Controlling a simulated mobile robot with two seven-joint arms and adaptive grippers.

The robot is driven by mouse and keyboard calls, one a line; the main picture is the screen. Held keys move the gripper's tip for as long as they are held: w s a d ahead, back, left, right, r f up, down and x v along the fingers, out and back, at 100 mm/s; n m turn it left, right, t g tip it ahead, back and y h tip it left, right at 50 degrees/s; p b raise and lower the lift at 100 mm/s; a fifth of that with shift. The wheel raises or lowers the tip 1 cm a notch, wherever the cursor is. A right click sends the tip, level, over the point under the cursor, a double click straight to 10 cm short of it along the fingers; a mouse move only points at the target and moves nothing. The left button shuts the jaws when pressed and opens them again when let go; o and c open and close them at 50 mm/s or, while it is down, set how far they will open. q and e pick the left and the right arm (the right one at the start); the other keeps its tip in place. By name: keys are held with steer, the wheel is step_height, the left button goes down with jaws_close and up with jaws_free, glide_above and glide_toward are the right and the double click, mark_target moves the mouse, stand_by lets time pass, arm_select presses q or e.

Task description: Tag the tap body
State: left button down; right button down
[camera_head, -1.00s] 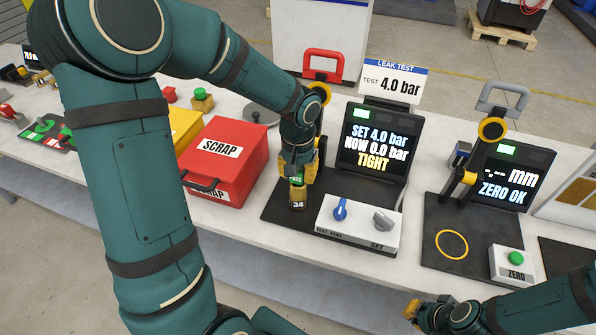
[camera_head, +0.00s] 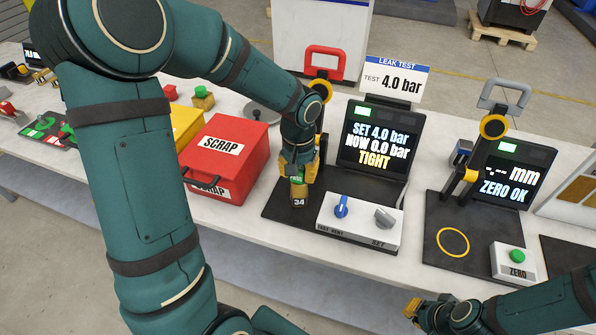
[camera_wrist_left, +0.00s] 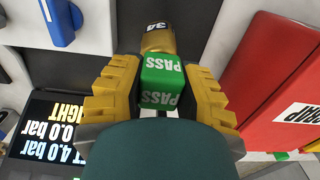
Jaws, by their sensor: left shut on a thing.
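The brass tap body (camera_head: 299,193), marked 34, stands on the dark leak-test pad in front of the screen. In the left wrist view the tap body (camera_wrist_left: 158,40) shows just beyond the fingertips. A green tag (camera_wrist_left: 161,82) with PASS on its faces sits between the fingers, against the tap body. My left gripper (camera_head: 297,172) is shut on the green PASS tag. In the left wrist view its yellow pads (camera_wrist_left: 160,88) flank the tag. Whether the tag is fastened is hidden. My right gripper (camera_head: 411,308) is at the bottom right, away from the tap body; its jaw opening is unclear.
The leak-test screen (camera_head: 374,142) reads SET 4.0 bar, NOW 0.0 bar, TIGHT. A control box (camera_head: 358,222) with a blue and a grey knob stands right of the tap body. A red SCRAP box (camera_head: 240,155) is to the left. A gauge station (camera_head: 468,235) is to the right.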

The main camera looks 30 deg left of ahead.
arm_select(q)
steer(key=shift+s+f+b, duration=0.1)
steer(key=shift+f+b, duration=0.2)
steer(key=shift+f, duration=0.1)
arm_select(e)
steer(key=shift+s+d+f, duration=0.1)
steer(key=shift+s+f, duration=0.05)
steer(key=shift+f, duration=0.35)
arm_select(q)
jaws_free()
steer(key=shift+w+a+r+p, duration=0.1)
steer(key=shift+w+r+p, duration=0.05)
steer(key=shift+r+p, duration=0.3)
steer(key=shift+w+r+p, duration=0.15)
steer(key=shift+r+p, duration=0.2)
steer(key=shift+r, duration=0.15)
steer(key=shift+w+r+p, duration=0.1)
steer(key=shift+r+p, duration=0.35)
steer(key=shift+r, duration=0.1)
steer(key=shift+r+p, duration=1.4)
steer(key=shift+r, duration=0.55)
arm_select(e)
step_height(320, 180, up, 5)
steer(key=shift+r, duration=0.1)
